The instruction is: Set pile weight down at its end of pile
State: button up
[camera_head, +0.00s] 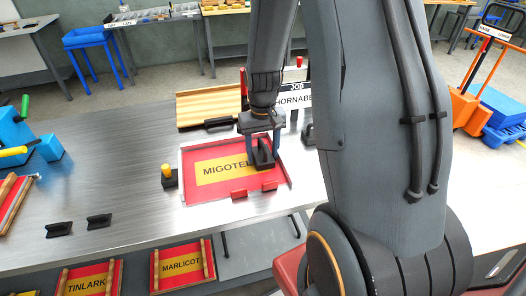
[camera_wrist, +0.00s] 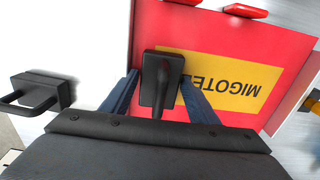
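The pile weight (camera_head: 264,152), a black block with an upright grip, is between the fingers of my gripper (camera_head: 263,150). In the wrist view, both blue fingertips (camera_wrist: 160,80) meet the sides of the black weight (camera_wrist: 160,90), so my gripper looks shut on it. The weight is over the red sheet (camera_head: 215,190) with the yellow MIGOTEL label, towards its back right part. I cannot tell whether it touches the sheet. The sheet lies in a shallow pale tray (camera_head: 182,172), and shows upside down in the wrist view (camera_wrist: 215,35).
Two red blocks (camera_head: 239,194) stand at the tray's front edge. A black handled block (camera_wrist: 40,95) is beside the tray, and a yellow-topped black block (camera_head: 169,176) left of it. A wooden board (camera_head: 208,106) lies behind. The steel table (camera_head: 110,175) is mostly clear at left.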

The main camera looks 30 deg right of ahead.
aim_at(262, 143)
notch_tip(262, 143, up, 12)
jog(key=shift+b, duration=1.05)
jog(key=s+a+f+n, duration=0.2)
jog(key=s+a+f, duration=0.1)
jog(key=s+a, duration=0.6)
jog(key=s, duration=0.3)
jog(key=shift+a+f+t, duration=0.35)
jog(key=shift+f+t, duration=0.05)
